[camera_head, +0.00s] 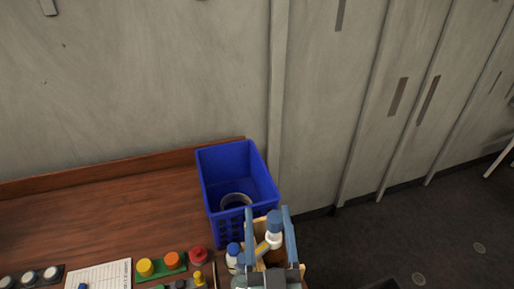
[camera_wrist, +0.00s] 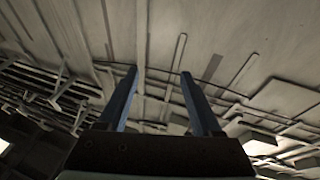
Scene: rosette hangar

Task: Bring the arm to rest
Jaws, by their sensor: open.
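My gripper (camera_head: 267,208) shows at the bottom middle of the head view, its two blue fingers apart with nothing held between them. In the wrist view my gripper (camera_wrist: 159,71) has both fingers spread, pointing up toward the grey panelled wall or ceiling, with nothing between the tips. In the head view a white bottle with a blue cap (camera_head: 274,228) shows between and behind the fingers. I cannot tell its distance from them. The rest of my arm is mostly out of view.
A blue crate (camera_head: 223,186) holding a ring-shaped item stands at the right end of the wooden table (camera_head: 110,222). A second bottle (camera_head: 234,256), a green block (camera_head: 162,266) with coloured knobs and a white gridded sheet (camera_head: 100,276) are nearby. Dark floor (camera_head: 420,225) lies open at right.

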